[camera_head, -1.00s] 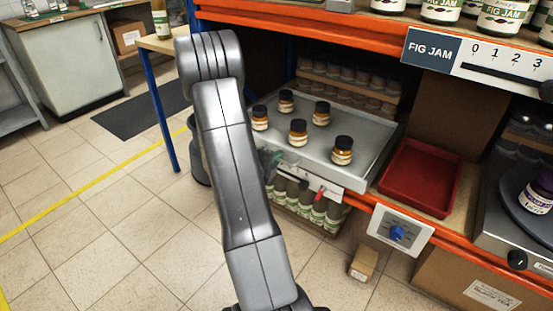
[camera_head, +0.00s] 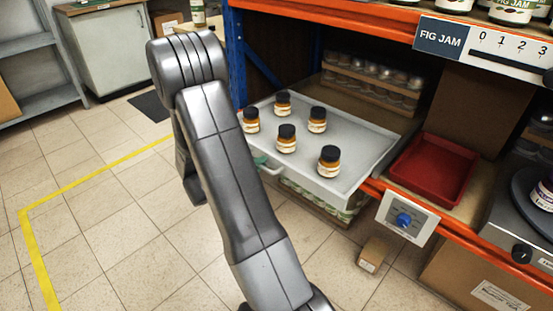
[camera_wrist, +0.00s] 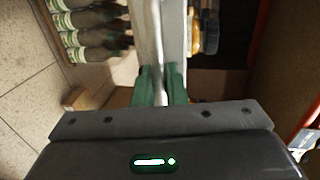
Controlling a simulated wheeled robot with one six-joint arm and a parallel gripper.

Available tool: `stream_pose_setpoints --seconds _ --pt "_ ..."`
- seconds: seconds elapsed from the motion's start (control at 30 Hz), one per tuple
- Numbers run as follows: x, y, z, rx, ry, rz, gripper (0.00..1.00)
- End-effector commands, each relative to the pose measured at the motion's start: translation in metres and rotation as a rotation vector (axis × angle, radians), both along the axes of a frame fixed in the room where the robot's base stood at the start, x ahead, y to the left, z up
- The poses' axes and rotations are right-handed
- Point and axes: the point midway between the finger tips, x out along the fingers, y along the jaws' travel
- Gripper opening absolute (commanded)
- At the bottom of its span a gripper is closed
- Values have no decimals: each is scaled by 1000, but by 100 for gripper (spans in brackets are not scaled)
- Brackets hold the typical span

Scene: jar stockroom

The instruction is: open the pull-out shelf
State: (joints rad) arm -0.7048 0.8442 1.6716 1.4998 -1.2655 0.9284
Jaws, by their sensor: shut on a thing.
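The pull-out shelf (camera_head: 352,130) is a grey tray that stands out from under the orange beam, with several dark-lidded amber jars (camera_head: 286,138) upright on it. My gripper (camera_head: 262,162) is at the left of the shelf's front, mostly hidden behind my arm; its green fingertips show. In the wrist view my gripper (camera_wrist: 160,88) is shut on the shelf's metal handle bar (camera_wrist: 157,50), beside the pale shelf front (camera_wrist: 174,40).
A red bin (camera_head: 433,168) stands right of the shelf, above a control box with a blue knob (camera_head: 404,220). A small carton (camera_head: 373,254) lies on the floor. Bottles (camera_wrist: 90,35) show below the shelf. The tiled floor at left is free.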

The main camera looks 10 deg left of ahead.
Motion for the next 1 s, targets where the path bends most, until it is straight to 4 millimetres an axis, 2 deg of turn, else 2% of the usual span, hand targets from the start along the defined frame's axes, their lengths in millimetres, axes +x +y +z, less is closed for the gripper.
stream_pose_setpoints --seconds 0.2,0.4,0.9,0.93,1.0 --pt "-33 24 -1 1 1 2 0" --pt "-49 35 -1 1 1 1 0" --pt "-54 38 -1 1 0 -2 0" --pt "-54 38 -1 1 0 -2 15" --pt "-54 39 0 1 0 -2 27"
